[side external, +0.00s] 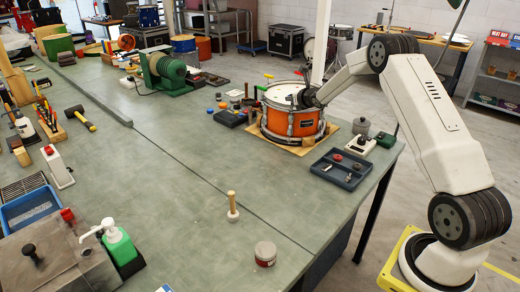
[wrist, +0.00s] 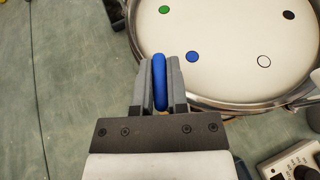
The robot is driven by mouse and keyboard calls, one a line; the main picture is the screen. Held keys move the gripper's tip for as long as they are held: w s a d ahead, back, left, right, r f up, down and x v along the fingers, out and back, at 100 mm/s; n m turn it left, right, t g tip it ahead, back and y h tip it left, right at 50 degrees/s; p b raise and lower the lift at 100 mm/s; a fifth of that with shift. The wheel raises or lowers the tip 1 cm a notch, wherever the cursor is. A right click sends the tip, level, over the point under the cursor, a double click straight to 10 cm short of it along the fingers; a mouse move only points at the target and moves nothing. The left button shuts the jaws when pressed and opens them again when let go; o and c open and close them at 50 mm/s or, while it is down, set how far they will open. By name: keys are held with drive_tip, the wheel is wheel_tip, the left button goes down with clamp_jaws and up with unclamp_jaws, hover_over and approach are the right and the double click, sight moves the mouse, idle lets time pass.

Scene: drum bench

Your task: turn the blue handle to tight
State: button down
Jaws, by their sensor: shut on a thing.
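In the wrist view the blue handle (wrist: 159,82) stands between the two grey fingers of my gripper (wrist: 160,70), at the near-left rim of the drum (wrist: 226,50). The fingers are shut on it. The white drumhead carries coloured dots: green, black, blue and white. In the side view the orange drum (side external: 292,124) sits on a wooden board, and my gripper is behind its far-right rim, with its fingers and the blue handle hidden there. No mark for tight can be made out.
A dark tray (side external: 340,170) with small parts stands in front of the drum, beside a small device (side external: 361,145) with a knob. The front middle of the bench is mostly clear.

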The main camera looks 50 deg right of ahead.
drive_tip(key=shift+w+r+m+h, duration=0.1)
drive_tip(key=shift+r+m+h, duration=0.2)
drive_tip(key=shift+m+h, duration=0.15)
drive_tip(key=c, duration=0.8)
unclamp_jaws()
drive_tip(key=shift+o, duration=0.8)
drive_tip(key=shift+f, duration=0.2)
drive_tip(key=v, duration=0.8)
drive_tip(key=shift+w, duration=0.1)
